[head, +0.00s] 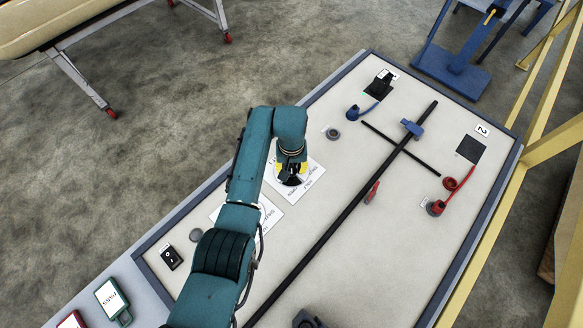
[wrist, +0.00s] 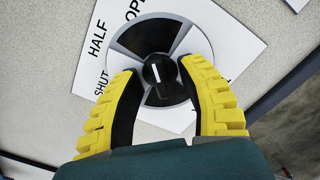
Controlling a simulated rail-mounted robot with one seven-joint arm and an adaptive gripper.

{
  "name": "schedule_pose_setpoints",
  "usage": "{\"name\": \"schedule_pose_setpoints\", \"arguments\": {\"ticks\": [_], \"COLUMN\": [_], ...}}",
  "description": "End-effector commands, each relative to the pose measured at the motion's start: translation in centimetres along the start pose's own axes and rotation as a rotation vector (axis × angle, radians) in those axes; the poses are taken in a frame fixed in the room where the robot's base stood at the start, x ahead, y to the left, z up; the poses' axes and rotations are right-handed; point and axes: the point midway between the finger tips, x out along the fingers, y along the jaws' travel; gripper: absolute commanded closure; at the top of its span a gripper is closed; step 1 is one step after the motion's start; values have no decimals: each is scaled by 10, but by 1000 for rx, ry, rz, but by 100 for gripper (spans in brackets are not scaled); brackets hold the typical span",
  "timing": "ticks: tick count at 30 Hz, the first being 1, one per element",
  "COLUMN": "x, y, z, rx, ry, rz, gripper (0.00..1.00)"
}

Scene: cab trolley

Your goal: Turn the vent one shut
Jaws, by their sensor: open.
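In the wrist view a round vent dial (wrist: 155,38) with black and grey sectors lies on a white card (wrist: 228,38). The card reads OPEN, HALF and SHUT around the left side of the dial. A black knob (wrist: 163,70) with a short white mark stands at its centre; I cannot tell which label the mark points to. My gripper (wrist: 160,72) is open, with one yellow, black-padded finger on each side of the knob. Contact is not clear. In the head view my gripper (head: 291,170) hides much of the dial; its card (head: 310,177) shows around it.
A second printed card (head: 268,214) lies lower left, partly behind my arm. A black rocker switch (head: 171,257) is farther left. Dark rails (head: 333,219), a blue plug (head: 354,112) and a red hose fitting (head: 436,207) are to the right. Bare panel lies below the cards.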

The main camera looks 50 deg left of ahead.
Motion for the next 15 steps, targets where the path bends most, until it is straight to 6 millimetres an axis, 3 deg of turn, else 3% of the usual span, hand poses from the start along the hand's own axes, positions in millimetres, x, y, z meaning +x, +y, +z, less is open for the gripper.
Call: {"name": "schedule_pose_setpoints", "arguments": {"ticks": [7,12,15], "x": [0,0,0], "y": [0,0,0], "z": [0,0,0], "rx": [0,0,0], "ry": [0,0,0], "rz": [0,0,0], "gripper": [63,96,100]}}
